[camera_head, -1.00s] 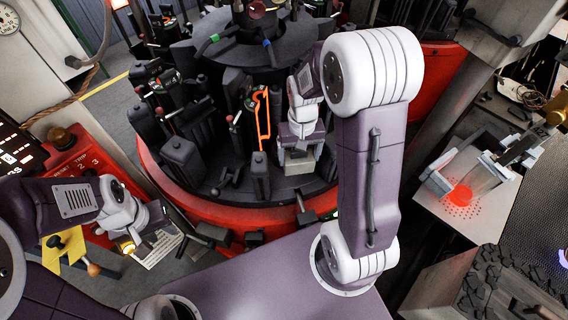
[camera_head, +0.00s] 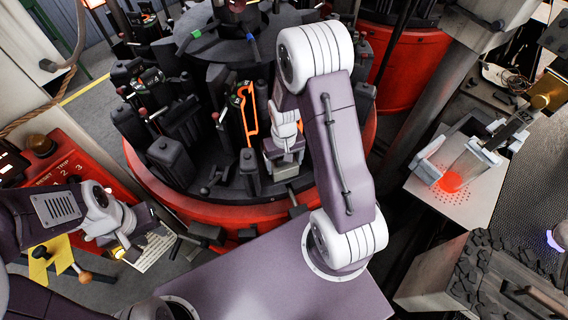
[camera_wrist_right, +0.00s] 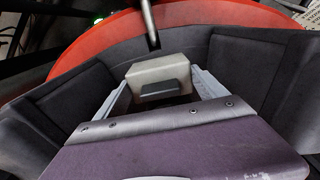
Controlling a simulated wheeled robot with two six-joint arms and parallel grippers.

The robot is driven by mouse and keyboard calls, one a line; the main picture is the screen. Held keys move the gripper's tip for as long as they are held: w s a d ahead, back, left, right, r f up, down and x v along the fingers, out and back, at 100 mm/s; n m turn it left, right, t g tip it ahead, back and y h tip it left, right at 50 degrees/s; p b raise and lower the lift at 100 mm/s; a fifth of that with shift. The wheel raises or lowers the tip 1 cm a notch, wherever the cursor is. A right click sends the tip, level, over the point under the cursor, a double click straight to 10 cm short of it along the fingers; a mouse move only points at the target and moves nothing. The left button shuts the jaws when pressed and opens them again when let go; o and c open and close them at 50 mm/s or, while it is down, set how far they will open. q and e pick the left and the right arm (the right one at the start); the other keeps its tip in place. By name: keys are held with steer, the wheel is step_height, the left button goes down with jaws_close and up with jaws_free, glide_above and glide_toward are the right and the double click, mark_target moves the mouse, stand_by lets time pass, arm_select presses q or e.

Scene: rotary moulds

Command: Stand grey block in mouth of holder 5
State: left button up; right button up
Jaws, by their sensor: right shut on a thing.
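My right gripper (camera_wrist_right: 160,92) is shut on the grey block, a pale, boxy piece (camera_wrist_right: 158,70) with a dark ledge on the side facing the wrist camera. In the head view the block (camera_head: 284,169) hangs below the right wrist at the front right of the black rotary table. Dark holder walls (camera_wrist_right: 262,70) stand on both sides of it in the wrist view. I cannot tell whether the block touches the holder, and no number 5 is legible. My left gripper (camera_head: 122,246) is at the lower left, away from the block; its fingers are too small to read.
A red ring (camera_head: 215,222) surrounds the rotary table, with several upright black moulds and handles. A red panel (camera_head: 72,178) and yellow piece (camera_head: 50,258) are at left. A pale plate (camera_head: 452,190) with a glowing red spot is at right.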

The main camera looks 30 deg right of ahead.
steer(key=shift+w+f, duration=0.2)
steer(key=shift+f, duration=0.15)
steer(key=shift+s+f, duration=0.1)
steer(key=shift+f, duration=0.05)
steer(key=o, duration=2)
steer(key=shift+r, duration=0.4)
step_height(320, 180, up, 12)
steer(key=shift+f+p, duration=0.15)
steer(key=shift+p, duration=0.3)
